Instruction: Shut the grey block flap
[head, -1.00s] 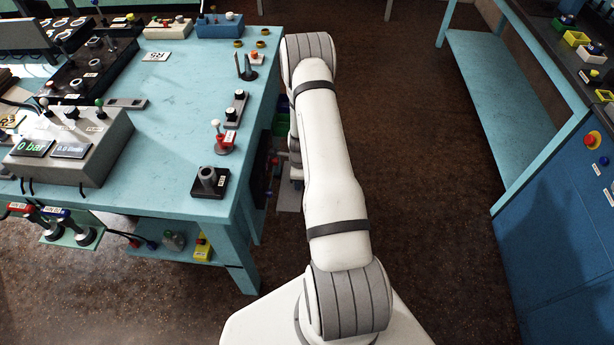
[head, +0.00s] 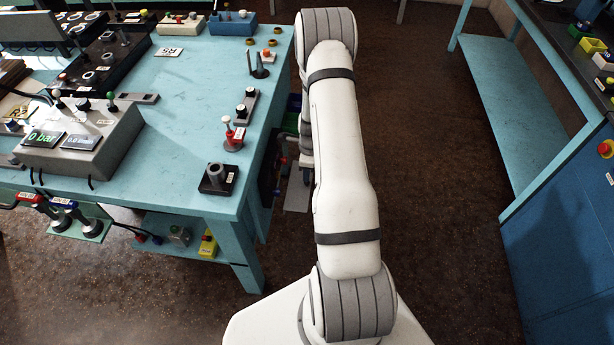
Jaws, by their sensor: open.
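A small grey block (head: 179,236) sits on the low shelf under the left bench, beside a yellow block (head: 207,243). It is too small to tell whether it has a flap or how a flap stands. My arm rises from the bottom middle, bends at the top and drops behind itself beside the bench's right edge. My gripper is out of sight, hidden behind the arm.
The turquoise bench (head: 190,110) on the left carries a grey console (head: 80,145), a black socket block (head: 218,178) and a red-based lever (head: 234,137). A blue cabinet (head: 560,245) stands at right. The brown floor (head: 440,170) between is clear.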

